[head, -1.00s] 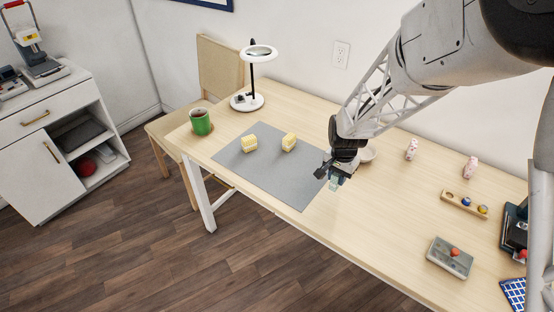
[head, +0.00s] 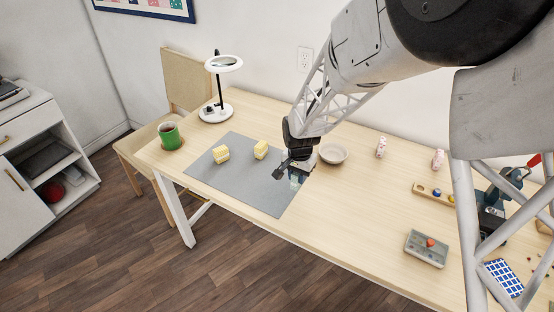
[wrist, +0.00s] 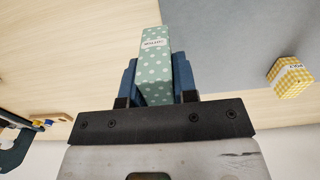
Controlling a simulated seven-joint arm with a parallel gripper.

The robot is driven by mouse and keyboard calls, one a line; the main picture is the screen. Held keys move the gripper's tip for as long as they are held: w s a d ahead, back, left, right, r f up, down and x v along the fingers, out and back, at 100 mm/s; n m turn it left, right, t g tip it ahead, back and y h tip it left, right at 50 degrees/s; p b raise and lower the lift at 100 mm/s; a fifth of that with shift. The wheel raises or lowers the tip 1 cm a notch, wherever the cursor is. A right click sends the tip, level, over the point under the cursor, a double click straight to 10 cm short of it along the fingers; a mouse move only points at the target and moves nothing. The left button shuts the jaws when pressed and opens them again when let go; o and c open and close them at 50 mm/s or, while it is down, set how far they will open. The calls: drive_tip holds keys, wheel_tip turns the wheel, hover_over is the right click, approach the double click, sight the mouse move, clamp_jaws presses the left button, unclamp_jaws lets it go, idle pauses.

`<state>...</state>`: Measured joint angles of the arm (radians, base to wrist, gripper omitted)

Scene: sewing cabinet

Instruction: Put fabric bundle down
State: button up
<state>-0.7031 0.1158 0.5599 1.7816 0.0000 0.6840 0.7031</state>
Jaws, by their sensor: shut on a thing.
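My gripper (wrist: 158,82) is shut on a green fabric bundle with white dots and a small label (wrist: 155,60). In the head view my gripper (head: 285,172) is over the right end of the grey mat (head: 245,180), and the bundle shows only as a small pale green patch (head: 295,180) beneath it. I cannot tell whether the bundle touches the surface. Two yellow fabric bundles, one at the left (head: 220,154) and one nearer my gripper (head: 261,150), stand on the mat. One yellow checked bundle also shows in the wrist view (wrist: 290,78).
A bowl (head: 333,153) is right behind my gripper. A grey tin (head: 427,249) and a wooden holder (head: 432,193) lie to the right. The mat's front middle is clear.

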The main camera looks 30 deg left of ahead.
drive_tip(key=w+a, duration=0.3)
drive_tip(key=w+a+f, duration=0.1)
drive_tip(key=w+a, duration=0.2)
drive_tip(key=w, duration=0.1)
drive_tip(key=w+a, duration=0.3)
drive_tip(key=shift+w+f, duration=0.15)
drive_tip(key=shift+w, duration=0.25)
drive_tip(key=shift+w, duration=0.1)
drive_tip(key=shift+w+a, duration=0.1)
drive_tip(key=shift+w, duration=0.05)
drive_tip(key=shift+w+a+f, duration=0.1)
drive_tip(key=shift+f, duration=1.75)
drive_tip(key=shift+f, duration=0.1)
drive_tip(key=o, duration=0.9)
wheel_tip(320, 180, up, 12)
drive_tip(key=shift+r, duration=0.15)
